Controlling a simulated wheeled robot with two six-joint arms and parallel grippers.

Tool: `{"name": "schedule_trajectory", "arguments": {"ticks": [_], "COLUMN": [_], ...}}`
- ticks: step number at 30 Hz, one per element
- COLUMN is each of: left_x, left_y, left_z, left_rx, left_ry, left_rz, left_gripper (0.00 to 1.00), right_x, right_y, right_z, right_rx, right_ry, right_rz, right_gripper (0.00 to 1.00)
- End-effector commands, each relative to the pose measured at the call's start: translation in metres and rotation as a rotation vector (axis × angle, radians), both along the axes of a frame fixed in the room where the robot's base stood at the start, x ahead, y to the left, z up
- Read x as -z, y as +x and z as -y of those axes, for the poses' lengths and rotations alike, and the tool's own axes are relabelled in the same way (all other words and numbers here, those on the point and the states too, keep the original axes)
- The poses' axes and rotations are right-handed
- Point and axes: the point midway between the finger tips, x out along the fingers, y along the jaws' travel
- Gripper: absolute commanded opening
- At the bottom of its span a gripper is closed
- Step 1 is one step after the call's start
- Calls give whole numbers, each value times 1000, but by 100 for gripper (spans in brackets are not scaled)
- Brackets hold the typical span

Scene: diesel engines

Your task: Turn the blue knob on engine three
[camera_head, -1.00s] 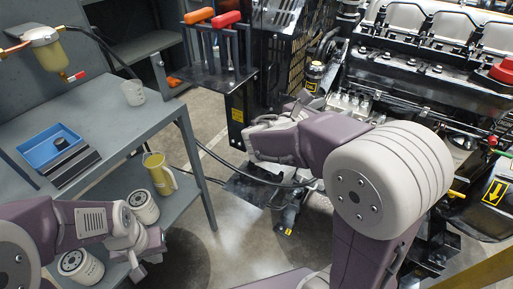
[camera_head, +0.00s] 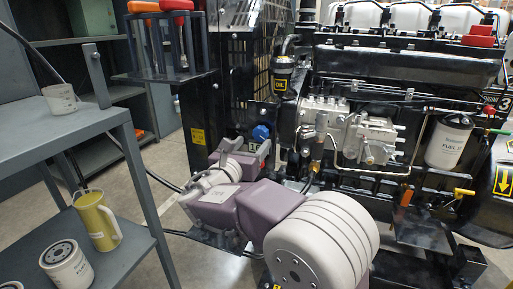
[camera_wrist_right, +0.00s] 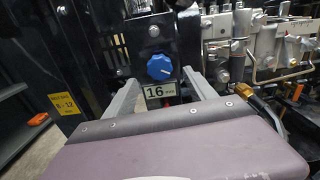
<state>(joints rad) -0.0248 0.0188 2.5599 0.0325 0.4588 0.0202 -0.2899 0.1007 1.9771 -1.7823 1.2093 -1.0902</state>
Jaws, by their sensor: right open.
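The blue knob (camera_head: 261,133) sits on a dark panel at the left end of the engine (camera_head: 400,75). A plate with a 3 (camera_head: 503,103) shows at the right edge. In the right wrist view the knob (camera_wrist_right: 160,67) is a round, ridged dial above a label reading 16. My right gripper (camera_head: 245,148) is open and faces the panel, close to the knob. In the wrist view its two fingers (camera_wrist_right: 160,90) stand apart, one to each side below the knob, with nothing between them. I cannot tell the exact gap to the knob. My left gripper is out of view.
A grey shelf table (camera_head: 110,118) at the left holds a white cup (camera_head: 60,99), a yellow jug (camera_head: 97,220) and a white filter (camera_head: 67,265). A tool rack (camera_head: 150,76) stands behind. Pipes and a fuel filter (camera_head: 449,142) lie right of the knob.

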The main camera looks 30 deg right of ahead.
Motion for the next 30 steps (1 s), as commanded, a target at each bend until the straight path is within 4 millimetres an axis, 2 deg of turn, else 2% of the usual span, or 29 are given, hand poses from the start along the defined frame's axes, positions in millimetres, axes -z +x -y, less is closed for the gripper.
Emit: {"name": "schedule_trajectory", "arguments": {"ticks": [1,6,16,17,23,30], "left_x": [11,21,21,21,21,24], "left_y": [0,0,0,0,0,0], "left_z": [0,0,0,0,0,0], "left_rx": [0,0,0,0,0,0], "left_ry": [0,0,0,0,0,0], "left_rz": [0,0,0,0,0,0], "left_gripper": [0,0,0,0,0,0], "right_x": [6,3,0,0,0,1], "right_y": [6,23,28,28,28,28], "right_z": [9,27,32,32,32,32], "right_rx": [5,3,0,0,0,0], "right_ry": [1,0,0,0,0,14], "right_rz": [3,1,0,0,0,16], "right_gripper": [65,65,65,59,3,2]}}
